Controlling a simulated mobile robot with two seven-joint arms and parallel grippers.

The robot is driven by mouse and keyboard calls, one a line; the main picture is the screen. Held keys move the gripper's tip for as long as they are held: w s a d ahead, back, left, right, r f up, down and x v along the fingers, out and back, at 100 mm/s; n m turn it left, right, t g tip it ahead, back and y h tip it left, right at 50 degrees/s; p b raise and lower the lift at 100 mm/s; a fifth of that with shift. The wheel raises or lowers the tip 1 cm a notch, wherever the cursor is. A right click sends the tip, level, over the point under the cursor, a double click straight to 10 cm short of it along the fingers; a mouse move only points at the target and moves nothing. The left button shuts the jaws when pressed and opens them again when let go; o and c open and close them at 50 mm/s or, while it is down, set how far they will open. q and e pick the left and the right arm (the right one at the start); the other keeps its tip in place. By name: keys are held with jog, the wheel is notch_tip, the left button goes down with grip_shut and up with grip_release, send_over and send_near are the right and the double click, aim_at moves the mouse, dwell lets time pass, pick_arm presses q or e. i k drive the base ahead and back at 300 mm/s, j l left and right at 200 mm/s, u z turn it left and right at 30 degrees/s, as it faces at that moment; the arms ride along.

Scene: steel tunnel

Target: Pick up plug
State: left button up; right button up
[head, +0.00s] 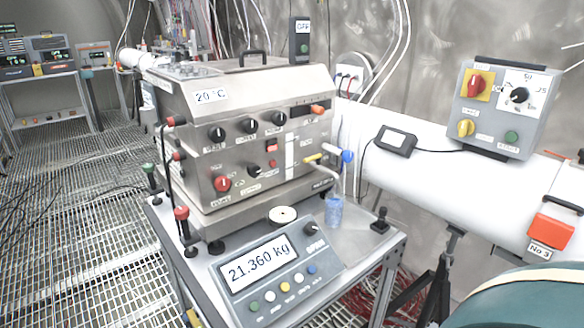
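I cannot tell for certain which thing is the plug. A round cream disc with a dark centre (283,215) lies on the steel bench behind the scale display. A small black piece with an upright stem (380,221) stands on the bench's right corner. Dark plugs with cables (346,79) sit in a white wall socket behind the steel machine. Neither of my grippers shows in the head view, so I see nothing held.
The steel machine (212,145) fills the bench's back. A scale display (268,268) reading 21.360 kg is in front. A blue-tinted clear cup (334,212) stands under a blue-handled tap (347,156). A white pipe (430,150) carries a control box (507,108). Grating floor lies left.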

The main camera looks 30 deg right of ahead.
aim_at(381, 219)
jog(key=l+z, duration=0.1)
jog(key=z, duration=1.65)
